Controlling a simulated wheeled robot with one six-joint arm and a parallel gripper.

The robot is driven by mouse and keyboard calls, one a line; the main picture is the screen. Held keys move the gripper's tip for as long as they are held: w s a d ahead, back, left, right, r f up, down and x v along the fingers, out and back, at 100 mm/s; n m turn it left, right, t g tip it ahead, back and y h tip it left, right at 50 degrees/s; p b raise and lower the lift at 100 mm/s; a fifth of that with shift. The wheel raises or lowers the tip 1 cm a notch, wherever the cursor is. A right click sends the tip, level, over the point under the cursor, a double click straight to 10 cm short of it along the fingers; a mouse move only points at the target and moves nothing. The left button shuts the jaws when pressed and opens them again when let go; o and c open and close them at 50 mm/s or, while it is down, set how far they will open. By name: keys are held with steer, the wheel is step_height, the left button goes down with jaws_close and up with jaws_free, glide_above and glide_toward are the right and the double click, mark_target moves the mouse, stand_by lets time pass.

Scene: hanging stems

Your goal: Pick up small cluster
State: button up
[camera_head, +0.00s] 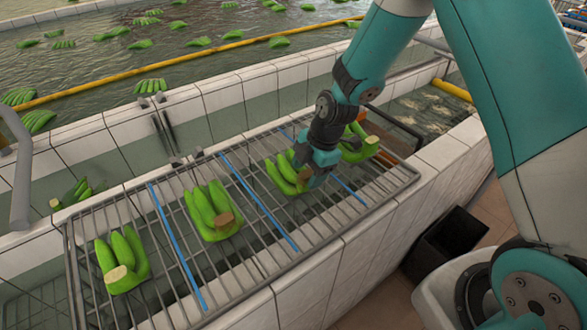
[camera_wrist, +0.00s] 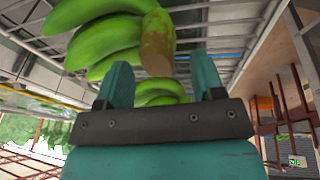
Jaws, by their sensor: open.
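Several green banana clusters lie on a wire rack. In the head view, the far-left cluster (camera_head: 122,262) looks small, with few fingers and a pale cut crown. A fuller cluster (camera_head: 202,205) lies in the section to its right. A third cluster (camera_head: 284,172) lies beside my gripper (camera_head: 317,178), which partly covers it. A fourth (camera_head: 357,150) is partly hidden behind my arm. In the wrist view, my gripper (camera_wrist: 160,80) is open, with nothing held between its fingers. A large cluster (camera_wrist: 110,35) with a brown crown is close by; another cluster (camera_wrist: 160,93) shows between the fingers.
The wire rack (camera_head: 250,270) has blue dividers (camera_head: 258,200) and spans a tiled water trough (camera_head: 150,125). A loose cluster (camera_head: 76,195) is left of the rack. More clusters float in the pool behind. A black bin (camera_head: 447,243) stands on the floor at right.

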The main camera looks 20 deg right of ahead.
steer(key=shift+a+f, duration=0.15)
steer(key=shift+f, duration=0.4)
steer(key=c, duration=1)
steer(key=shift+r, duration=0.1)
jaws_close()
steer(key=shift+w, duration=0.1)
